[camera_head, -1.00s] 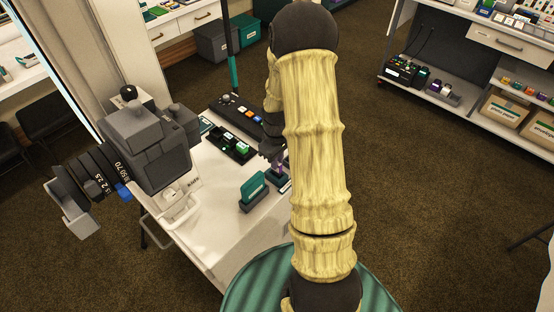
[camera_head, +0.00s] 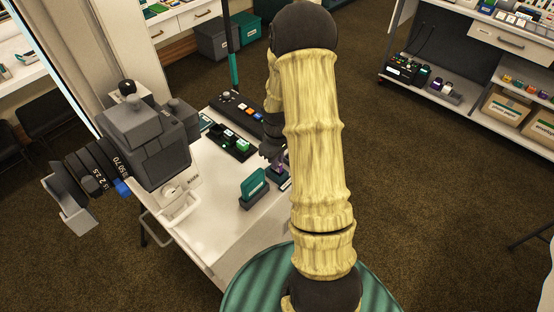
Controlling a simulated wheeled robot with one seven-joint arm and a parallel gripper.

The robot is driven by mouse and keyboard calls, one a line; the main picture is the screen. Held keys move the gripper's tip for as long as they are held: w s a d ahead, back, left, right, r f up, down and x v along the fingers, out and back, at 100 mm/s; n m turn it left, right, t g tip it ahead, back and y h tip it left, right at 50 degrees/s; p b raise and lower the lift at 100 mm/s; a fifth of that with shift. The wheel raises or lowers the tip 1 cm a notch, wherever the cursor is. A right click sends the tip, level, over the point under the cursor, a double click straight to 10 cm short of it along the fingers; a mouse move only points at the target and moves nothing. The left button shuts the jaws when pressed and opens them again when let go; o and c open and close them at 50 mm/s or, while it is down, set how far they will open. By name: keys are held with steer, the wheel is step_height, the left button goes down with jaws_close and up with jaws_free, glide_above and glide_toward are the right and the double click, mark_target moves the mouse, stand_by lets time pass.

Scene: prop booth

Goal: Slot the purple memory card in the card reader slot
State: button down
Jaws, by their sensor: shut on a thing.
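My gripper (camera_head: 273,151) is at the right side of the white table, partly hidden behind my arm. It points down and is shut on the purple memory card (camera_head: 281,167), of which only a small part shows. The card is just above or at a small dark device (camera_head: 285,183) that looks like the card reader. My arm covers part of this device. Its slot cannot be made out, and I cannot tell whether the card touches it.
A teal upright block on a dark base (camera_head: 254,187) stands close to the left of the reader. A black tray with several small items (camera_head: 231,143) and a button panel (camera_head: 238,107) lie behind. A large camera (camera_head: 150,145) stands at the left. The white table's front (camera_head: 232,235) is clear.

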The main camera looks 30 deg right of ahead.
steer(key=shift+f, duration=0.2)
steer(key=shift+f+b, duration=0.3)
steer(key=shift+f, duration=0.05)
steer(key=c, duration=1.4)
jaws_free()
steer(key=shift+o, duration=0.2)
steer(key=shift+r+p, duration=3)
steer(key=shift+r, duration=0.5)
steer(key=shift+s, duration=0.1)
